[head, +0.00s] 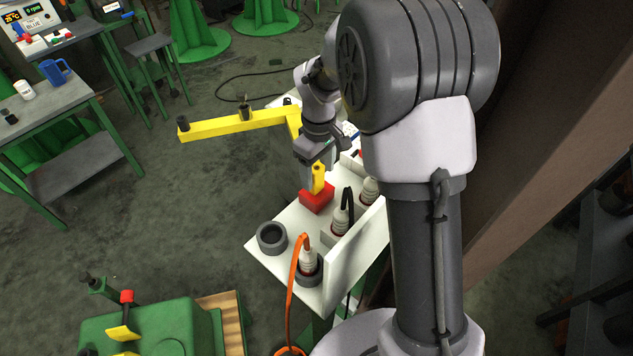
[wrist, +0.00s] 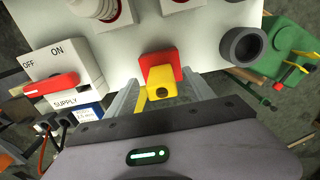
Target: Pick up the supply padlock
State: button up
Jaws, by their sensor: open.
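The supply padlock appears to be the red and yellow piece standing on the white panel top, with a red block (head: 314,200) below and a yellow part above. It also shows in the wrist view, with the yellow part (wrist: 160,91) nearest the camera. My gripper (wrist: 160,84) is open, with one finger on each side of the yellow part. A gap seems to show beside each finger; I cannot tell if either touches. In the head view my gripper (head: 315,172) points down over the padlock.
A supply switch box (wrist: 70,75) with a red handle is at left in the wrist view. A dark ring-shaped cup (head: 271,237) stands on the white panel top (head: 295,217). White plugs (head: 308,260) with cables stand nearby. A yellow beam (head: 225,127) lies behind.

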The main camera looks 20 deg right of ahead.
aim_at(317, 182)
jog(key=f, duration=0.2)
jog(key=f+b, duration=0.1)
jog(key=f, duration=0.1)
jog(key=shift+w+a+f, duration=0.15)
jog(key=shift+a+f, duration=0.05)
jog(key=shift+f, duration=0.05)
jog(key=shift+r, duration=0.15)
jog(key=shift+c, duration=0.4)
